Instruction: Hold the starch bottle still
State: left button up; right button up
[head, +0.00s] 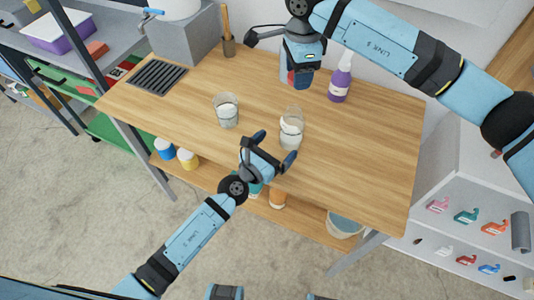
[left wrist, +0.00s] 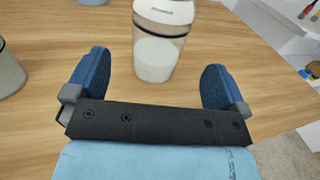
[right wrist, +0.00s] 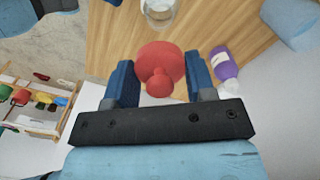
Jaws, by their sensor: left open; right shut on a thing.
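A clear bottle with white contents (head: 291,128), which I take for the starch bottle, stands upright on the wooden table. It also shows in the left wrist view (left wrist: 157,55), beyond and between my left fingers. My left gripper (head: 273,148) is open and empty, low in front of this bottle. I cannot tell whether a finger touches it. My right gripper (right wrist: 160,68) is shut on a red thing with a round disc and a knob (right wrist: 160,62). It is behind the bottle, near the table's back edge, and its fingers are partly hidden in the head view.
A similar glass with white contents (head: 227,112) stands to the left. A purple spray bottle (head: 340,80) stands at the back right. The table's right part is clear.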

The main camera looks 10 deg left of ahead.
aim_at(293, 129)
pick_arm(q)
jog(key=x, duration=0.8)
jog(key=shift+w, duration=0.1)
jog(key=c, duration=1.1)
pick_arm(e)
notch_tip(293, 129, down, 4)
jog(key=m, duration=0.2)
jog(key=shift+f+m, duration=0.1)
jog(key=shift+m, duration=0.3)
jog(key=shift+f, duration=1.95)
